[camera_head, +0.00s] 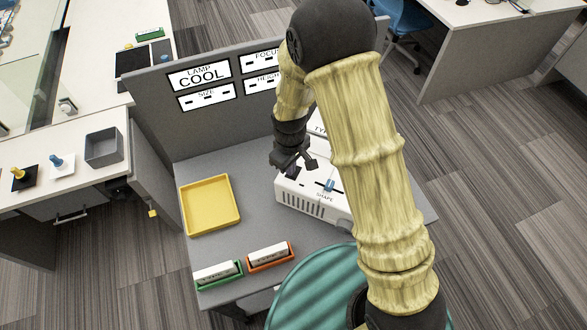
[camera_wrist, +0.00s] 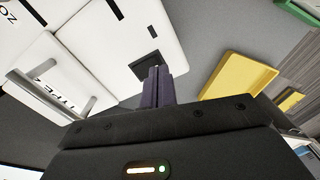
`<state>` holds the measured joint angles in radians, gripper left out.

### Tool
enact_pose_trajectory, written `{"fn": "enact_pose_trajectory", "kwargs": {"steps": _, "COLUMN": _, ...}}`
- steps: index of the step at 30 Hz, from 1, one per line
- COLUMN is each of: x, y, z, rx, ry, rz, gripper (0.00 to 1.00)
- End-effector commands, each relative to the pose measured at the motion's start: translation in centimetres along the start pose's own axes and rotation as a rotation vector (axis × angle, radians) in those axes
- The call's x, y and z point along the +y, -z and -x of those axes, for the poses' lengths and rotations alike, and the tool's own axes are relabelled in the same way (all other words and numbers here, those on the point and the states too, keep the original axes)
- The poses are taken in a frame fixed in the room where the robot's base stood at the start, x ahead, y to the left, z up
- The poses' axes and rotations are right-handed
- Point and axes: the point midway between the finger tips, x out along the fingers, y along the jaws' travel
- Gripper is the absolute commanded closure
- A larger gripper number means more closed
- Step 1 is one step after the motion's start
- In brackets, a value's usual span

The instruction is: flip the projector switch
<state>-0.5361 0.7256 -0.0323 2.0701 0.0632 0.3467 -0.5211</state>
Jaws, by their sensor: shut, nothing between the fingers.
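The white projector box (camera_head: 308,200) stands on the grey desk, partly hidden by my arm. Its front has vents and the word SHAPE, and a small blue slider or lever (camera_head: 329,185) sits on it. My gripper (camera_head: 292,170) is at the box's left end, just over or at its top; contact is unclear. In the wrist view my shut, empty fingers (camera_wrist: 157,82) point at a dark square patch (camera_wrist: 146,65) by the edge of the white casing (camera_wrist: 130,30). I cannot tell whether that patch is the switch. A metal handle (camera_wrist: 50,98) lies beside the TYPE label.
A yellow tray (camera_head: 211,204) lies on the desk left of the projector. A green holder (camera_head: 219,275) and an orange holder (camera_head: 270,257) with labelled cards stand at the front. A grey partition with a LAMP COOL sign (camera_head: 200,76) rises behind.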

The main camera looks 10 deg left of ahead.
Motion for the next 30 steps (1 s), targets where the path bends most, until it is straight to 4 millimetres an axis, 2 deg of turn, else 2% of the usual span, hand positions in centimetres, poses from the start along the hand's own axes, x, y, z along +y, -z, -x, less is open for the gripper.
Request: {"fn": "enact_pose_trajectory", "kwargs": {"steps": 30, "x": 0.01, "y": 0.0, "z": -0.99, "rx": 0.0, "ry": 0.0, "rz": 0.0, "gripper": 1.0}}
